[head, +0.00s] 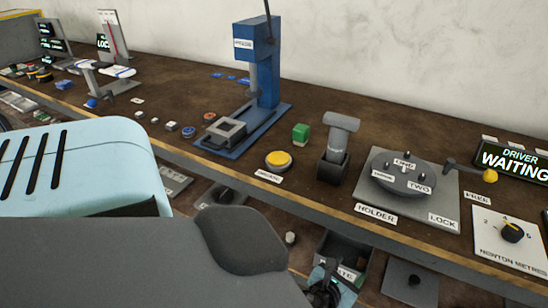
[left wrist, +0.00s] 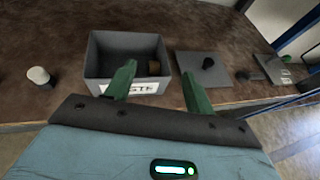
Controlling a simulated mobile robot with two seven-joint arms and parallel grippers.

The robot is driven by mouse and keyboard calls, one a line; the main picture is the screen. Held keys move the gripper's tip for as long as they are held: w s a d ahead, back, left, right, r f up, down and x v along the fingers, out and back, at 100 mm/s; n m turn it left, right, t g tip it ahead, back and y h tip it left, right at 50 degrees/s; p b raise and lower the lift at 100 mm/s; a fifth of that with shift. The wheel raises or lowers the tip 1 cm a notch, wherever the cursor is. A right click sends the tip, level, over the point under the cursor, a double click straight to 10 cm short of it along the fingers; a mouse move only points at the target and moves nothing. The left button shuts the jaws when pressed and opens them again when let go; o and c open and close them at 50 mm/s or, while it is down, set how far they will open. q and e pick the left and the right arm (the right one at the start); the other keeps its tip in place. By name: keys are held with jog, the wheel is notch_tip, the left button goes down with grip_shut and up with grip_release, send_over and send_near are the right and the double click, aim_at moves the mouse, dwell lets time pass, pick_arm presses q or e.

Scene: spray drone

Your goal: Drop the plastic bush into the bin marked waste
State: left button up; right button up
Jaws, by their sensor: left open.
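The grey open bin (left wrist: 95,52) has a partly covered label ending in "STE"; in the head view the bin (head: 328,243) sits on the lower shelf. A small dark brown round piece (left wrist: 154,67) is inside it. A pale-topped short cylinder (left wrist: 40,77) stands on the shelf left of the bin and shows in the head view (head: 290,238). I cannot tell for certain which is the plastic bush. My left gripper (left wrist: 158,86) is open, its green fingers apart over the bin's front side, with nothing seen between them. My right gripper is not in view.
Right of the bin, a grey plate with a black knob (left wrist: 208,63) lies on the shelf. The workbench (head: 310,205) overhangs above, carrying a blue press (head: 262,75), a yellow button (head: 278,160) and a round holder (head: 405,178). Shelf between cylinder and bin is clear.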

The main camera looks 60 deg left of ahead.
pick_arm(q)
jog(key=s+d+f+n+g+h, duration=0.25)
jog(key=s+f+n, duration=0.35)
jog(key=s, duration=0.4)
jog(key=s+d+f+n+g+h, duration=0.2)
jog(key=s+d+f+n, duration=0.15)
jog(key=s+n, duration=0.55)
jog(key=s+n+g+h, duration=0.1)
jog(key=s+n+g, duration=0.1)
jog(key=s+n, duration=1.4)
jog(key=shift+s+d+r, duration=0.25)
jog(key=shift+s+r, duration=0.05)
jog(key=shift+s, duration=0.7)
